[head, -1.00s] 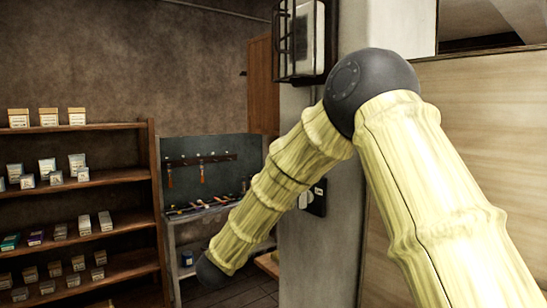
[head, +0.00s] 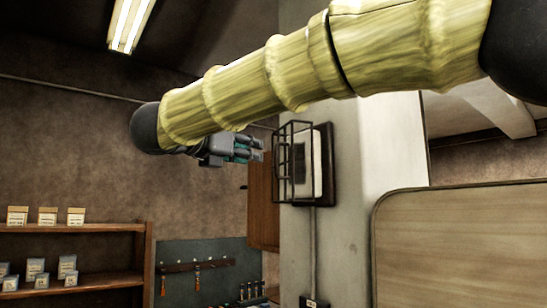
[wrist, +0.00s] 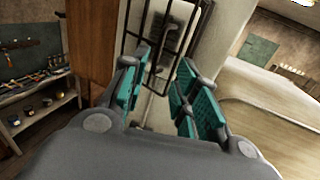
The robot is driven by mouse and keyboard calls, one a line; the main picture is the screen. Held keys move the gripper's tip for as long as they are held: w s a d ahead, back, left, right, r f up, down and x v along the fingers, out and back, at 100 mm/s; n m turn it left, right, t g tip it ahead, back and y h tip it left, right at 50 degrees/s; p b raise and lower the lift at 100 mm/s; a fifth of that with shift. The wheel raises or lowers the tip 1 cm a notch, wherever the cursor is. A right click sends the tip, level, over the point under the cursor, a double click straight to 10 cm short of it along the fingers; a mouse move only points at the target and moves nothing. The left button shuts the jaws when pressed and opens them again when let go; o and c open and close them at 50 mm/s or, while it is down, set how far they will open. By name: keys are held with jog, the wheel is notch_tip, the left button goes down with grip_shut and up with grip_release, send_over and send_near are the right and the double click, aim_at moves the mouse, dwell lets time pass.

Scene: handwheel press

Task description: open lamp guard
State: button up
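The lamp guard (head: 287,165) is a black wire cage over a pale wall lamp (head: 317,162) on a dark backplate, mounted on the grey pillar. Its bars also show at the top middle of the wrist view (wrist: 150,40), beyond the fingertips. My gripper (head: 254,149) is in the head view just left of the cage, with its fingers pointing toward it. In the wrist view my gripper (wrist: 158,80) has its teal-padded fingers apart with nothing between them. I cannot tell whether a fingertip touches the bars.
A wooden cabinet (head: 263,205) hangs behind the pillar (head: 345,250). Shelves with small boxes (head: 85,228) stand at the lower left. A tool board (head: 215,257) is on the back wall. A large wooden panel (head: 465,245) stands at the right.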

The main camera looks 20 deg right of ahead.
aim_at(276, 158)
jog(key=p+x, duration=0.6)
jog(key=x, duration=0.4)
jog(key=shift+w+d, duration=0.3)
jog(key=shift+f, duration=0.1)
grip_shut()
